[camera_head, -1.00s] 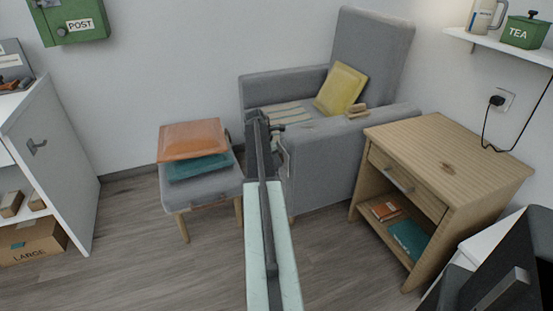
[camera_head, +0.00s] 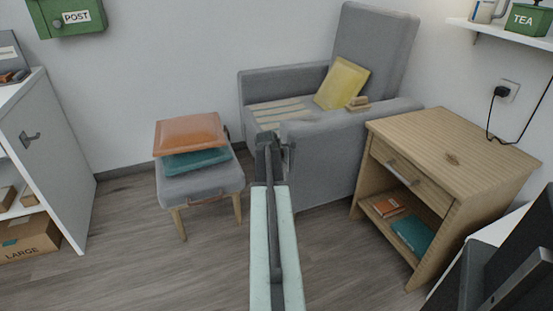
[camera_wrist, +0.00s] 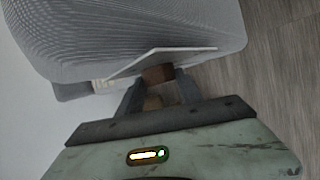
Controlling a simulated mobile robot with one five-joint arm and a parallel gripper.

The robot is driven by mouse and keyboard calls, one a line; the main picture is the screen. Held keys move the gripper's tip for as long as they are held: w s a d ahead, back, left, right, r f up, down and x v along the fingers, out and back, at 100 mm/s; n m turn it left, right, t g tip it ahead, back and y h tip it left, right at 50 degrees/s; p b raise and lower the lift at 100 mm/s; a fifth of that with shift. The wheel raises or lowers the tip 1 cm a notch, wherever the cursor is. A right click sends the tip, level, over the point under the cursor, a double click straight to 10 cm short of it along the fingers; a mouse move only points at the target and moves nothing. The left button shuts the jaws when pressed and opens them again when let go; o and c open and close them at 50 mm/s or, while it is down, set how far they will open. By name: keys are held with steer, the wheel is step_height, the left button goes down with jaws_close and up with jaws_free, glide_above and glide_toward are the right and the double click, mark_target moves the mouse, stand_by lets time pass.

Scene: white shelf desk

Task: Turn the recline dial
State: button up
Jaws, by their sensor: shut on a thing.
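The grey armchair (camera_head: 322,162) stands against the wall. My gripper (camera_head: 275,142) is at the front of the chair, by its near armrest, and hides what it holds in the head view. In the wrist view, my gripper (camera_wrist: 158,88) has its two dark fingers shut on a brown knob-like piece, which I take for the recline dial (camera_wrist: 158,74). A pale flat plate (camera_wrist: 175,53) lies just beyond it, against the grey upholstery. Part of the dial is hidden between the fingers, so its turn angle cannot be read.
A grey footstool (camera_head: 205,186) with orange and teal cushions stands left of my arm. A wooden side table (camera_head: 455,150) stands to the right. A yellow cushion (camera_head: 342,84) lies on the chair. Floor (camera_head: 130,230) is clear at the left front.

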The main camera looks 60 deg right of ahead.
steer(key=t+h+b, duration=0.1)
steer(key=b, duration=0.2)
steer(key=m+t+h+b, duration=0.1)
steer(key=t+h+b, duration=0.1)
steer(key=b, duration=0.2)
steer(key=f+t+h+b, duration=0.1)
steer(key=b, duration=0.2)
steer(key=shift+s+a+m, duration=0.25)
steer(key=shift+s+m, duration=0.1)
steer(key=shift+m, duration=0.05)
steer(key=shift+r+h+b, duration=0.1)
steer(key=shift+h+b, duration=0.2)
steer(key=o, duration=1.3)
steer(key=shift+w, duration=0.1)
steer(key=shift+o, duration=0.2)
steer(key=shift+t, duration=0.3)
